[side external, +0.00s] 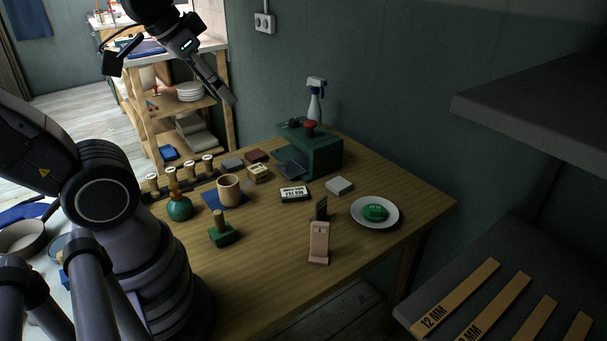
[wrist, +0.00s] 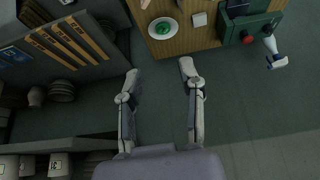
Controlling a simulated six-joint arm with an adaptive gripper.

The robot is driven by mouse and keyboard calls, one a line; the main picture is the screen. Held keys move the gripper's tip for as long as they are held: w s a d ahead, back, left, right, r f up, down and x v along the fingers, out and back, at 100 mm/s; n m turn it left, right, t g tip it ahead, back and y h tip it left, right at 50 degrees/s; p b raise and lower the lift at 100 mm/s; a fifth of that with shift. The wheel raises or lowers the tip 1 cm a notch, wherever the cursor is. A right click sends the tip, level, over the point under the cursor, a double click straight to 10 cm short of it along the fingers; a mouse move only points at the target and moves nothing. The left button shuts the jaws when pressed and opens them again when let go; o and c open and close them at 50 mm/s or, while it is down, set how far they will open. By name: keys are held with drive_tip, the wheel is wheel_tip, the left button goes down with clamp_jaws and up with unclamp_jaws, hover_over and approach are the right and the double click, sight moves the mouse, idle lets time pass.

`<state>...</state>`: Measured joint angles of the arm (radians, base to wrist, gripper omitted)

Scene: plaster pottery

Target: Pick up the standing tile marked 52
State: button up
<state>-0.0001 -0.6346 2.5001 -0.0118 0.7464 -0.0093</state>
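A pale pink tile (side external: 319,240) stands upright on a small base near the front edge of the wooden table in the side view. A smaller dark upright piece (side external: 321,208) stands just behind it. I cannot read the number 52 on either one. My gripper (side external: 228,97) is high above the table's back left, well away from both pieces. In the wrist view my gripper (wrist: 159,73) has its two fingers spread apart, with nothing between them. A pale thing at the top edge of that view is cut off, and I cannot tell what it is.
A white plate (side external: 357,217) with a green soap-like piece (side external: 375,212) sits right of the tiles. A grey shelf (side external: 540,100) juts out at right.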

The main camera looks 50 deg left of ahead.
drive_tip(key=w+f+n+t, duration=0.1)
drive_tip(key=w+f, duration=0.5)
drive_tip(key=w, duration=0.7)
drive_tip(key=n+t+y, duration=0.2)
drive_tip(key=t+y, duration=0.1)
drive_tip(key=t, duration=0.2)
hover_over(316, 206)
drive_tip(key=s+d, duration=0.1)
drive_tip(key=d, duration=0.1)
wheel_tip(316, 206, down, 24)
drive_tip(key=shift+t, duration=0.5)
drive_tip(key=s+f, duration=0.2)
drive_tip(key=f, duration=0.1)
drive_tip(key=s+a+f, duration=0.1)
drive_tip(key=shift+s+f, duration=0.25)
drive_tip(key=shift+f, duration=0.1)
drive_tip(key=shift+m, duration=0.3)
drive_tip(key=x, duration=0.7)
drive_tip(key=shift+w+a, duration=0.1)
drive_tip(key=shift+w, duration=0.05)
clamp_jaws()
